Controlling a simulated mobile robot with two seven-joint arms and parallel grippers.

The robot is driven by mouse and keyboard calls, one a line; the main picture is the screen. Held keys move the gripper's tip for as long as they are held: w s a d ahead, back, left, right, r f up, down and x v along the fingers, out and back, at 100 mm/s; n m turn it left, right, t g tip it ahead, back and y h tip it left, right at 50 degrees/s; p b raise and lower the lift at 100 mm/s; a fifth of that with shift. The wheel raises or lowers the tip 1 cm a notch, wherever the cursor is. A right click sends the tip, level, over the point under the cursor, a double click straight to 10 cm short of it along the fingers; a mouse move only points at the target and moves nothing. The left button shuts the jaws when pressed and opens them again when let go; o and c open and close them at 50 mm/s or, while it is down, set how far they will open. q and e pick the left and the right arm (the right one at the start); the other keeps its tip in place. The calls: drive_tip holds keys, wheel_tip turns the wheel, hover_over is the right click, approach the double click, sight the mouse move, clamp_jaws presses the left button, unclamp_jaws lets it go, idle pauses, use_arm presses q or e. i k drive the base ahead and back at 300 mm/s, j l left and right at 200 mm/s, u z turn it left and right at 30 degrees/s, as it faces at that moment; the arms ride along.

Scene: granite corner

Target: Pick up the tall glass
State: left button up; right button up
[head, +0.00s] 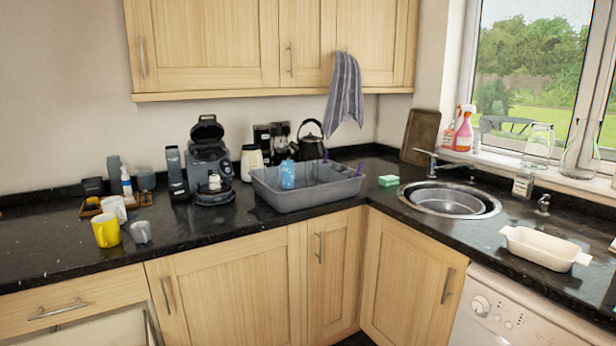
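Several glass-like things could be the tall glass, and I cannot tell which one it is. A blue, upright, tumbler-like thing (288,174) shows in the grey washing-up tub (278,202) near the counter corner; the tub wall hides its lower part. A clear glass vessel (538,146) stands on the window sill at the right. A clear glass carafe-like vessel (578,158) with a narrow neck stands to the right of it. Neither of my grippers is in view.
A coffee machine (208,160) and a black kettle (309,142) stand behind and beside the tub. A yellow mug (105,230) is at left. The sink (448,199), a tap and a cream dish (545,248) are at right. The far-left counter front is clear.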

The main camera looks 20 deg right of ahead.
sight(311, 164)
drive_tip(key=i+l+z, duration=0.25)
drive_tip(key=i, duration=0.25)
drive_tip(key=i+z, duration=0.2)
drive_tip(key=i, duration=0.25)
drive_tip(key=i+l+u, duration=0.15)
drive_tip(key=i+u, duration=0.2)
drive_tip(key=i, duration=0.15)
drive_tip(key=i+l+u, duration=0.35)
drive_tip(key=i+j, duration=0.1)
